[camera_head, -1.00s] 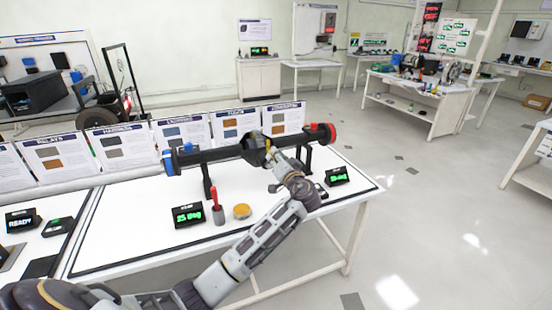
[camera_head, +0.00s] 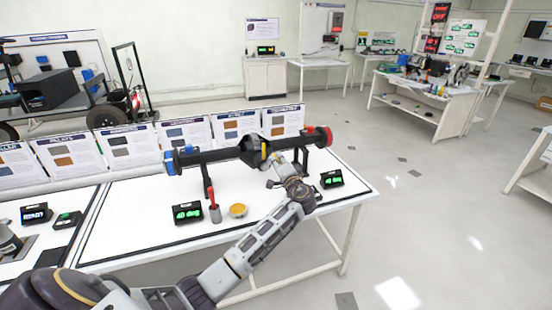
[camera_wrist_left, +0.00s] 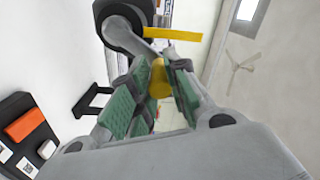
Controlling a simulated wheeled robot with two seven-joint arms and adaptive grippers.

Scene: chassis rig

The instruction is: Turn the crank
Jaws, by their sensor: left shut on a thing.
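A black axle (camera_head: 215,154) with a round central housing stands on black supports on the white bench; it has a blue left end and a red right end. The crank (camera_wrist_left: 147,46) is a grey arm on a dark round hub in the left wrist view. Its yellow knob (camera_wrist_left: 158,77) sits between the green finger pads. My left gripper (camera_head: 277,172) is shut on this knob, on the near right side of the housing; it also shows in the left wrist view (camera_wrist_left: 155,90). In the head view the gripper mostly hides the crank. My right gripper is not in view.
A left display (camera_head: 187,212) seems to read 40 deg; a right display (camera_head: 332,179) shows green text. A red-handled tool stands in a grey cup (camera_head: 214,214) next to a yellow round tin (camera_head: 238,210). Information cards (camera_head: 187,137) line the bench's back edge.

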